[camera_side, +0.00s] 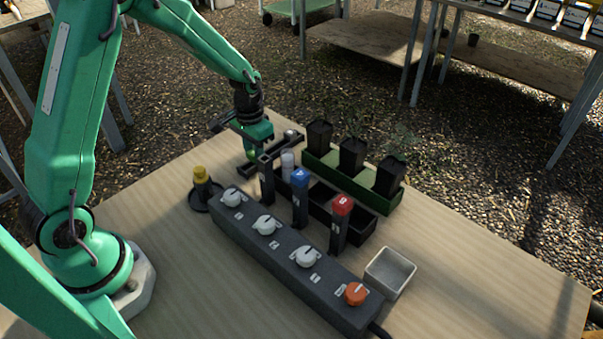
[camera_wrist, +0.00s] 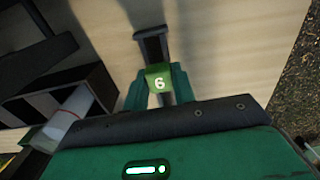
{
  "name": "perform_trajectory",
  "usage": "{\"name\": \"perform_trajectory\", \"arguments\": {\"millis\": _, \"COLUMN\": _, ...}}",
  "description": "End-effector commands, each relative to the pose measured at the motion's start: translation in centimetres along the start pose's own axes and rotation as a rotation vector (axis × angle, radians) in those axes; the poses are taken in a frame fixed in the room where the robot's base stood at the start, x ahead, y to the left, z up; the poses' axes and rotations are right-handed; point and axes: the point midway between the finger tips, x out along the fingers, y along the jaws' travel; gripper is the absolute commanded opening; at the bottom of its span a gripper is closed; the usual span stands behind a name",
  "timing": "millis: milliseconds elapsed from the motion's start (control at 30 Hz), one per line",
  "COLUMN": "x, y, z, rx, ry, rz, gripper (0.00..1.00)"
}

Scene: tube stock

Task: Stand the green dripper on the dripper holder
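The green dripper (camera_wrist: 159,80) shows in the wrist view as a green cap marked 6, with a dark stem beyond it. My gripper (camera_wrist: 158,88) has a finger on each side of the cap and appears shut on it. In the side view, my gripper (camera_side: 251,150) is at the left end of a long black rack (camera_side: 361,226), which looks like the dripper holder. A blue-capped dripper (camera_side: 300,179) and a red-capped dripper (camera_side: 342,205) stand on dark posts along its near side. A bare dark post (camera_side: 267,182) stands to their left, close to my gripper.
A grey power strip (camera_side: 285,255) with knobs lies in front of the rack. A yellow-capped piece (camera_side: 202,178) stands on a round black base. Behind is a green tray (camera_side: 362,180) with black pots. A small grey box (camera_side: 390,272) sits at the right.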

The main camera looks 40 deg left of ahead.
Motion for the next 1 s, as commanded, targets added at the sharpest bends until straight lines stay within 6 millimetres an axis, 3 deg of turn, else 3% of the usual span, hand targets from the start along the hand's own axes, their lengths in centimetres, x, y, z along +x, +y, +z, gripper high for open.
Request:
{"name": "perform_trajectory", "arguments": {"millis": 67, "x": 0.8, "y": 0.0, "z": 0.2, "rx": 0.000, "ry": -0.005, "rz": 0.001, "gripper": 0.45}}
{"name": "perform_trajectory", "arguments": {"millis": 100, "x": 0.8, "y": 0.1, "z": 0.2, "rx": 0.000, "ry": -0.006, "rz": 0.001, "gripper": 0.50}}
{"name": "perform_trajectory", "arguments": {"millis": 667, "x": 0.8, "y": 0.3, "z": 0.3, "rx": 0.003, "ry": -0.008, "rz": 0.001, "gripper": 0.50}}
{"name": "perform_trajectory", "arguments": {"millis": 1000, "x": -1.7, "y": 0.1, "z": 0.1, "rx": 0.000, "ry": 0.000, "rz": 0.000, "gripper": 0.50}}
